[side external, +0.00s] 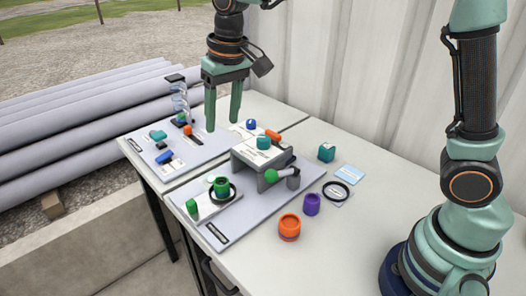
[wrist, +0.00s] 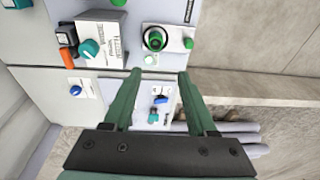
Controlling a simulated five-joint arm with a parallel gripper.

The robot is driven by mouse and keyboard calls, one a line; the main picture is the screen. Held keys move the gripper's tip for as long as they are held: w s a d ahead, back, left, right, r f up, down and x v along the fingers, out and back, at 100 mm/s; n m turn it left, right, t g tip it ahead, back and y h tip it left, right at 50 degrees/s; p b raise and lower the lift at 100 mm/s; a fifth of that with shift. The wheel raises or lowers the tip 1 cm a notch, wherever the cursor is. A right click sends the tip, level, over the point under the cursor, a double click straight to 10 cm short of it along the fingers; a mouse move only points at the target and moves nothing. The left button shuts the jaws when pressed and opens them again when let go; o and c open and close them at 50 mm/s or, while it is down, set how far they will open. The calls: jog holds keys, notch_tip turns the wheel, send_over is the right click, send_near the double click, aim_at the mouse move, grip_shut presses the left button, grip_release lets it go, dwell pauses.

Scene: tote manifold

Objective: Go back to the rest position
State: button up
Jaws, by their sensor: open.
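My gripper (side external: 224,112) hangs open and empty above the boards on the table, its two green fingers pointing down. In the wrist view, the fingers of my gripper (wrist: 160,72) stand apart with nothing between them. Below and between them lies a board part with a blue handle (wrist: 160,99) and a teal knob (wrist: 153,115). The fingertips look clear of the parts below, though their exact height is hard to judge.
A grey bracket (side external: 243,156) with a teal knob stands mid-table. A clear coil post (side external: 181,103) rises at the left.

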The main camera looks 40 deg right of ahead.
jog(key=s+d+r+t, duration=0.1)
jog(key=s+d+t, duration=0.2)
jog(key=s+d, duration=1)
jog(key=shift+s+d+t+h, duration=0.25)
jog(key=shift+s+t+h, duration=0.05)
jog(key=shift+s, duration=0.9)
